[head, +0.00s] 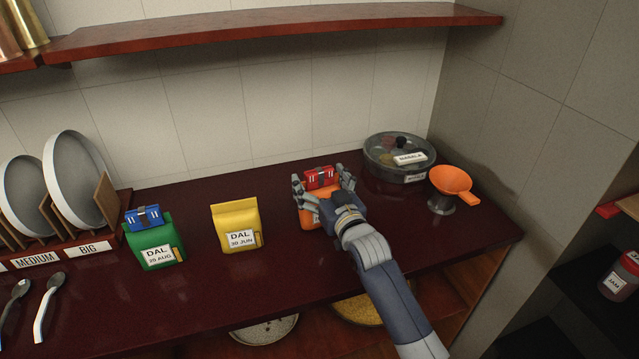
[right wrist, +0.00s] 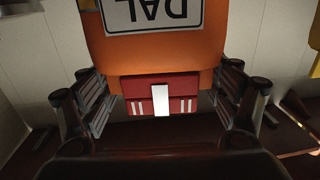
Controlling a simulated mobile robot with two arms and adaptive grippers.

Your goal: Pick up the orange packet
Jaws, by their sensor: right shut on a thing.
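The orange packet (head: 307,220) stands on the dark red counter, with a red clip (head: 320,177) on its top. My right gripper (head: 324,190) is around its upper part and shut on it, one finger on each side. In the right wrist view the orange packet (right wrist: 155,52) fills the middle, with a DAL label and the red clip (right wrist: 138,98) between the two fingers of my right gripper (right wrist: 160,100). The gripper hides much of the packet in the head view. I cannot tell whether its base touches the counter. My left gripper is not in view.
A yellow packet (head: 237,226) and a green packet (head: 154,247) with a blue clip stand to the left. A round masala box (head: 385,162) and an orange funnel (head: 452,181) stand to the right. Plates in a rack (head: 108,199) are far left. A shelf (head: 270,31) hangs above.

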